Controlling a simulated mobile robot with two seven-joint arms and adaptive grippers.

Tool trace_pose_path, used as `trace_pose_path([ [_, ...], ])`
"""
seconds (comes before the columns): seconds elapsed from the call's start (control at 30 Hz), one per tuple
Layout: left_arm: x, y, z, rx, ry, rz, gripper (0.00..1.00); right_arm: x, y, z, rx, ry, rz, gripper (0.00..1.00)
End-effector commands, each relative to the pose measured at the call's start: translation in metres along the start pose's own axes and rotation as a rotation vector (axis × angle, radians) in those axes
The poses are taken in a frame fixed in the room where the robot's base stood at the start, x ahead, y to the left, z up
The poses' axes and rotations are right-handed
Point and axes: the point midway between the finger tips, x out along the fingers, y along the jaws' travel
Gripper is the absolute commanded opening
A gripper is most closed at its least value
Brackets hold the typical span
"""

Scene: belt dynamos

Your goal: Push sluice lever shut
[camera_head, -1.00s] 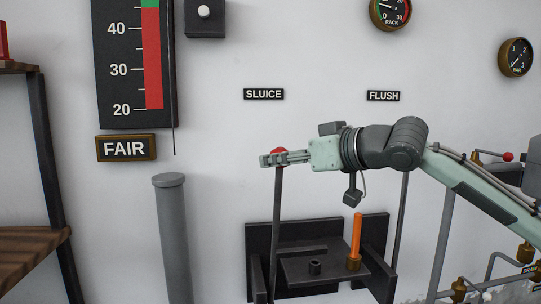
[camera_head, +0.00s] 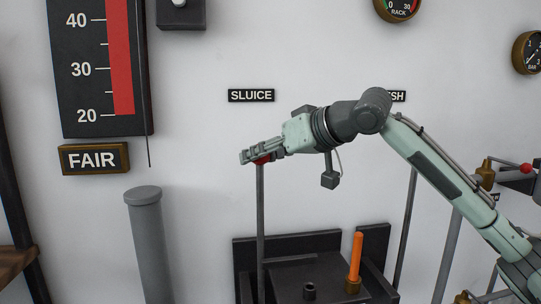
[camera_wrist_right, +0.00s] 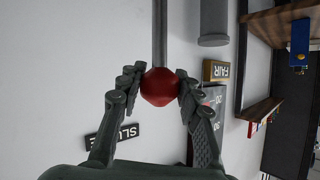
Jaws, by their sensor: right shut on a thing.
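The sluice lever is a long grey rod (camera_head: 260,215) with a red knob at its top, standing roughly upright below the SLUICE sign (camera_head: 251,96). My right gripper (camera_head: 253,157) is at the lever's top, its fingers shut on the red knob. In the right wrist view the red knob (camera_wrist_right: 161,87) sits between both fingers, with the grey rod (camera_wrist_right: 160,30) running away from it. In the head view the fingers hide most of the knob. My left gripper is not in view.
A grey post (camera_head: 150,245) is to the left. My right arm partly covers the FLUSH sign (camera_head: 398,96). A red knob (camera_head: 526,168) is at the right.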

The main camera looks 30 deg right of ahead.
Motion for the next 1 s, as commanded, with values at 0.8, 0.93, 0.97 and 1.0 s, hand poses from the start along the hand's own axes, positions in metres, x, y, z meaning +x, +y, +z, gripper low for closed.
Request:
trace_pose_path([
  [0.8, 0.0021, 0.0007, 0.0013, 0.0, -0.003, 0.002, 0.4, 0.007, -0.001, -0.0059, 0.016, -0.011, 0.007, 0.48],
  [0.93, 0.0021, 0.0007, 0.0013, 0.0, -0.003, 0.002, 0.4, 0.0074, -0.0022, -0.0047, 0.015, -0.014, 0.005, 0.56],
  [0.97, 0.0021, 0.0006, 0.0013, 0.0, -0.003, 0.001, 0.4, 0.0075, -0.0024, -0.0044, 0.015, -0.015, 0.004, 0.56],
  [1.0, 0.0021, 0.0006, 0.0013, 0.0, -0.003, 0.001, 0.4, 0.0076, -0.0027, -0.0042, 0.015, -0.015, 0.004, 0.56],
])
